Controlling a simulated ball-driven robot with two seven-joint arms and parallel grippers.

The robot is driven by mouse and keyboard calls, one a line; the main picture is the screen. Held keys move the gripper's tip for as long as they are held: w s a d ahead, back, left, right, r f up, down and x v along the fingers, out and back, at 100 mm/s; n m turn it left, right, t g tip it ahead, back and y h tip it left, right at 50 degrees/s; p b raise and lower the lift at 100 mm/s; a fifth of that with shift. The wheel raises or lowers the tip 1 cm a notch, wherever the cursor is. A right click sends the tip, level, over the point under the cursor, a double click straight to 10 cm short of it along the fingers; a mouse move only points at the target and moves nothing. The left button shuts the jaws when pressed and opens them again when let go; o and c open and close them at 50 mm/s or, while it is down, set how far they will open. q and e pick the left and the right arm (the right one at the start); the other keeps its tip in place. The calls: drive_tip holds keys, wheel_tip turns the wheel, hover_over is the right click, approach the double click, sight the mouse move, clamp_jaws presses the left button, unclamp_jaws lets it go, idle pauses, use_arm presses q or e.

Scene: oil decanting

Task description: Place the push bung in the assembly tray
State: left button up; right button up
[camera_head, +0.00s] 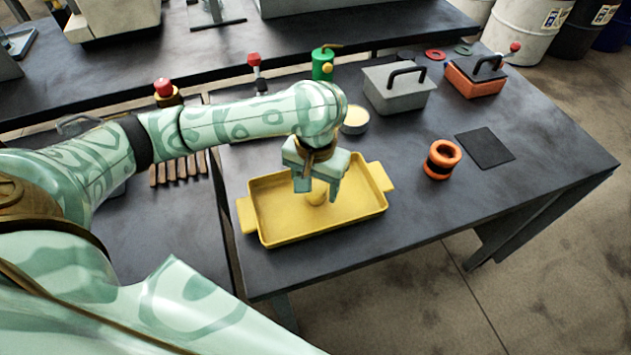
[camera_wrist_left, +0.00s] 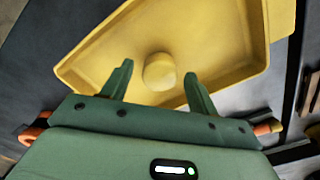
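The yellow assembly tray (camera_head: 275,229) lies on the dark bench, with a handle at each end. A small round yellow piece, which looks to be the push bung (camera_head: 316,198), stands on the tray floor near its middle. It also shows in the left wrist view (camera_wrist_left: 159,73), apart from the tray walls. My left gripper (camera_head: 318,191) is over the tray, pointing down at the bung. Its two fingers are spread on either side of the bung in the picture, with clear gaps and no visible contact. My right gripper is not in view.
An orange and black ring-shaped part (camera_head: 441,159) and a dark square mat (camera_head: 485,148) lie right of the tray. A grey lidded box (camera_head: 397,92), an orange box (camera_head: 474,80), a green can (camera_head: 323,66) and a round tin (camera_head: 355,121) stand behind. The bench front right is clear.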

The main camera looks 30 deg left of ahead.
sight(316, 189)
use_arm(q)
drive_tip(key=shift+r, duration=0.3)
wheel_tip(316, 189, up, 12)
drive_tip(key=p, duration=0.7)
drive_tip(key=shift+f+p, duration=0.15)
drive_tip(key=shift+p, duration=0.15)
